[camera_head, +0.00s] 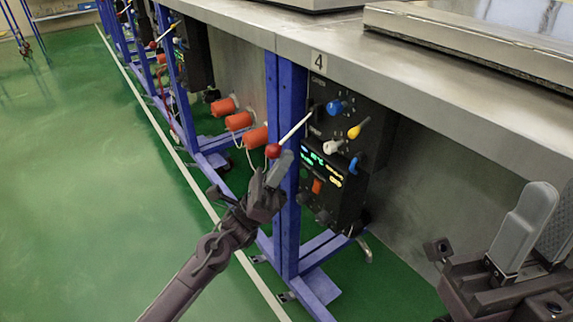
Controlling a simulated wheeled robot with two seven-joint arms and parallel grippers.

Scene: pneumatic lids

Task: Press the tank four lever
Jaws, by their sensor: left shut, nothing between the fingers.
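The tank four lever (293,131) is a white rod with a red ball knob (272,151). It slants down and left out of a black control panel (346,118) under the "4" label (319,62). My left gripper (284,160) is shut and empty, its fingertips right beside the red knob and slightly below right of it. I cannot tell whether they touch. My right gripper (545,205) is at the lower right, its fingers apart and empty, away from the panel.
The panel also carries blue (337,107), yellow (358,128) and white (333,146) knobs. A blue frame post (287,190) stands just left of it. Orange cylinders (239,121) sit further left. The metal counter (400,80) overhangs above. Green floor (90,180) is free at left.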

